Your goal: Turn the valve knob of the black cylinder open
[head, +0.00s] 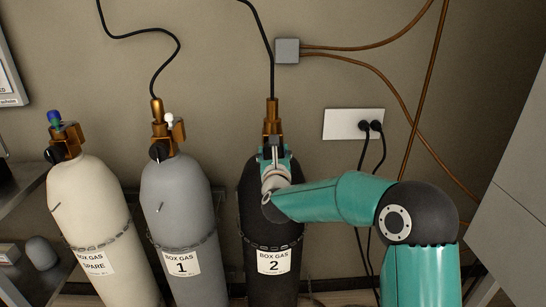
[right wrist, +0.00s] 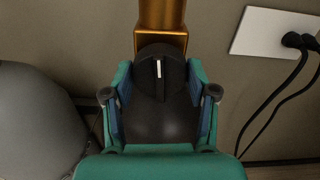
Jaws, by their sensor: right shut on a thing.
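The black cylinder (head: 256,205), labelled BOX GAS 2, stands upright against the wall, with a brass valve (head: 272,115) on top. Its round black valve knob (right wrist: 152,66) shows in the right wrist view, with a white mark that stands about vertical. My right gripper (head: 273,150) is at the front of the valve and hides most of the knob in the head view. In the right wrist view its fingers (right wrist: 160,82) stand on both sides of the knob, shut on it. My left gripper is not in view.
A grey cylinder (head: 178,205), labelled 1, and a cream spare cylinder (head: 90,205) stand to the left. A white wall socket (head: 342,124) with two black plugs and hanging cables is to the right. A black hose (head: 271,60) rises from the valve.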

